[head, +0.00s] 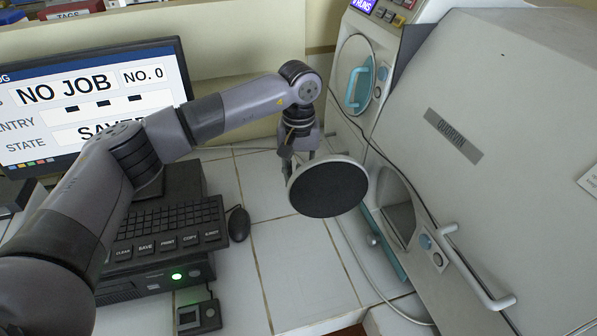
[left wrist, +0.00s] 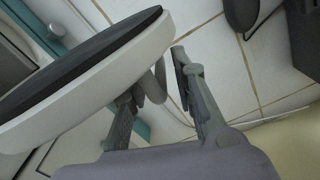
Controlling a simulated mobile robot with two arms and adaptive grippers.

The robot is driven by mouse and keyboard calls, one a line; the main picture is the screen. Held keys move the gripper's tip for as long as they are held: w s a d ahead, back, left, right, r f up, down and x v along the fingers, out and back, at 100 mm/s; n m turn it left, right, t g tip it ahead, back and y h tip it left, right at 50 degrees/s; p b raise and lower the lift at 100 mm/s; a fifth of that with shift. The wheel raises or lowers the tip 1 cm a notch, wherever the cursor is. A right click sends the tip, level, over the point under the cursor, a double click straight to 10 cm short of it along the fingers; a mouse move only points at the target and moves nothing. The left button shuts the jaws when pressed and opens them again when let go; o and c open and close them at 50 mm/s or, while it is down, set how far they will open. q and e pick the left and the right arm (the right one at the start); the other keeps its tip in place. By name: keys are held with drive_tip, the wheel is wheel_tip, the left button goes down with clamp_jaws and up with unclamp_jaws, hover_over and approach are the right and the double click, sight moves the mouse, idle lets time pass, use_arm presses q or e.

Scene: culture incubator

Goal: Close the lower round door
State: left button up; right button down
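The lower round door (head: 328,188) stands swung open, away from its opening (head: 398,208) in the incubator front. Its dark inner face and pale rim show in the head view. In the left wrist view the door (left wrist: 85,82) fills the upper left, seen edge-on. My left gripper (head: 300,152) is behind the door on its outer side, partly hidden by it in the head view. In the left wrist view the gripper (left wrist: 153,80) has its fingers apart, with the door's grey handle loop between or just beyond them; contact is unclear. My right gripper is not in view.
The upper round door (head: 356,75) with a teal handle is closed. A grey bar handle (head: 478,280) juts out at the lower right. A monitor (head: 95,100), keyboard (head: 170,220) and mouse (head: 238,223) stand left. The tiles (head: 300,270) below the door are mostly clear.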

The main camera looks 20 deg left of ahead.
use_arm(q)
clamp_jaws()
idle(0.6)
